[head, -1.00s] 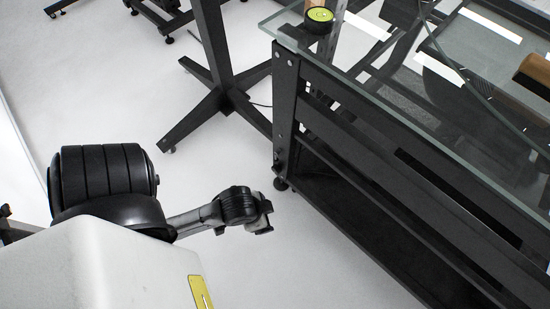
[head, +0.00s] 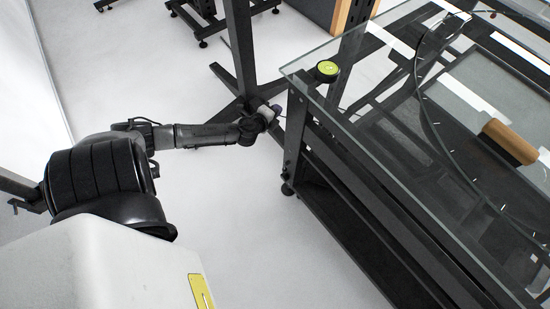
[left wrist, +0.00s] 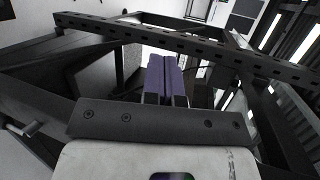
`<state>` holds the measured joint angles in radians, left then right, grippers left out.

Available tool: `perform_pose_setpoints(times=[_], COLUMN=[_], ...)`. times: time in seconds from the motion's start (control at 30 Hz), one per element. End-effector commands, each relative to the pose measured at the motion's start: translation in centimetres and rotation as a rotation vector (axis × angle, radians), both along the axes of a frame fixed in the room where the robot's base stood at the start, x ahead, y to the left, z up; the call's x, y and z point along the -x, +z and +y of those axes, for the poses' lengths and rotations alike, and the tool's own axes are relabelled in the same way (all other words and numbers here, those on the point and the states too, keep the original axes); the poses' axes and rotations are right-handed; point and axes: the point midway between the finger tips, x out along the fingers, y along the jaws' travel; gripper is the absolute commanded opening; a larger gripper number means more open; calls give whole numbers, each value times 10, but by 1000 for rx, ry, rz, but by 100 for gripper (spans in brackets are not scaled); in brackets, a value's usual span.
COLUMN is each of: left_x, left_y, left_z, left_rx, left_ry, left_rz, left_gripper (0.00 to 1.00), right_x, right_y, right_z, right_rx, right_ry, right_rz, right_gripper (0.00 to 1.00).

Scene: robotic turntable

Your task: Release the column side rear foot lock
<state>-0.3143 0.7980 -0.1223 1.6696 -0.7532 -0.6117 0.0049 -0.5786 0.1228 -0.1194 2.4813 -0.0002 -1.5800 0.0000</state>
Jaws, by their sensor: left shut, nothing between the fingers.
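My left gripper (head: 272,112) is at the end of the arm reaching in from the left, beside the near corner post of the glass-topped frame and in front of the base of a black column (head: 240,50). In the left wrist view its two purple fingers (left wrist: 166,80) are together with nothing between them. A small black foot (head: 288,188) stands under the near corner of the frame, below and apart from the gripper. I cannot make out the column side rear foot lock for certain in either view. My right gripper is not in view.
The glass top (head: 400,175) overhangs the black frame to the right of my arm. A perforated dark beam (left wrist: 200,45) crosses the wrist view. White floor (head: 220,215) is clear below the arm.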

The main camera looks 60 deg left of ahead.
Motion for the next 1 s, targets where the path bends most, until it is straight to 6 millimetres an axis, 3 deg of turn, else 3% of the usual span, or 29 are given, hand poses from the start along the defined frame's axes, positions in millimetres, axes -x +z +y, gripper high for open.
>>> perform_pose_setpoints(times=[0.13, 0.33, 0.7, 1.0], left_x=[-10, -1, 54, 95], left_y=[-8, -40, -95, -117], left_z=[1, -19, -34, -32], left_rx=[-85, -119, -92, -40], left_ry=[-237, -572, -1021, -1209], left_rz=[50, 169, 450, 619], left_gripper=[0, 0, 0, 0], right_x=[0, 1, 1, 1], right_y=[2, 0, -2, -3], right_z=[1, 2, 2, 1], right_rx=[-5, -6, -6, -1], right_ry=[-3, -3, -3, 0], right_rz=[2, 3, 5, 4], right_gripper=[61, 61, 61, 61])
